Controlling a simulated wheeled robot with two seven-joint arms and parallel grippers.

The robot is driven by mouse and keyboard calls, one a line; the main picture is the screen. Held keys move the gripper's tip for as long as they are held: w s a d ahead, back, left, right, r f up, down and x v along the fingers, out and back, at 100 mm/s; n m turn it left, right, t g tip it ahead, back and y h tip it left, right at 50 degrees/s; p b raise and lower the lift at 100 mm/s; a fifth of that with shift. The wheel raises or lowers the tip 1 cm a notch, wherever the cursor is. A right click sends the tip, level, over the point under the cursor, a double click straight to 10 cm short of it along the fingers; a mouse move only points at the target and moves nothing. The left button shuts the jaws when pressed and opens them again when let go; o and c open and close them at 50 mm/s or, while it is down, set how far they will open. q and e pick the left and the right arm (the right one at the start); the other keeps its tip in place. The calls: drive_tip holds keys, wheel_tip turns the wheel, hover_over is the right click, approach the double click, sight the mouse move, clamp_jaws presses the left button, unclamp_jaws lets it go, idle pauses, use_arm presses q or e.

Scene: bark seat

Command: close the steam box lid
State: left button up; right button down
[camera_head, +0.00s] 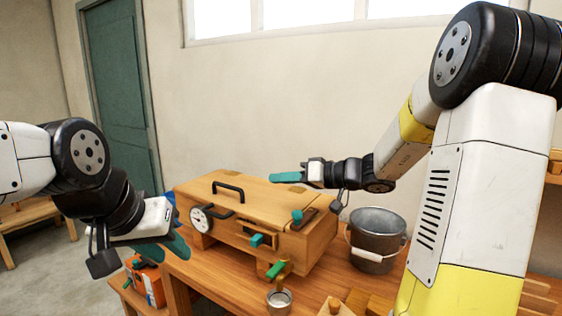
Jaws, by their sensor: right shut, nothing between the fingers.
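The steam box (215,200) is a long wooden box on the workbench in the middle of the view. Its top looks flat, with a black handle (228,187) near the left end; I cannot tell whether the lid is fully seated. A round gauge (201,218) and teal-tipped fittings (257,240) are on the near side. My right gripper (284,177) is shut and empty, with its teal fingertips pointing left, over the box's far right part. My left gripper (178,246) is left of the box, apart from it; its finger gap is not clear.
A metal bucket (376,239) stands right of the box. A small metal cup (279,300) and wooden pieces (370,303) are at the bench's front. An orange container (148,282) sits low at the left. A green door (121,93) is behind.

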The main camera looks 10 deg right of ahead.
sight(277, 219)
drive_tip(key=shift+s+a+f, duration=0.15)
drive_tip(key=shift+s+f, duration=0.1)
drive_tip(key=shift+f, duration=0.3)
drive_tip(key=shift+s+a+f, duration=0.2)
drive_tip(key=shift+f, duration=0.4)
drive_tip(key=shift+s+a+f, duration=0.15)
drive_tip(key=shift+s+f, duration=0.1)
drive_tip(key=shift+f, duration=0.3)
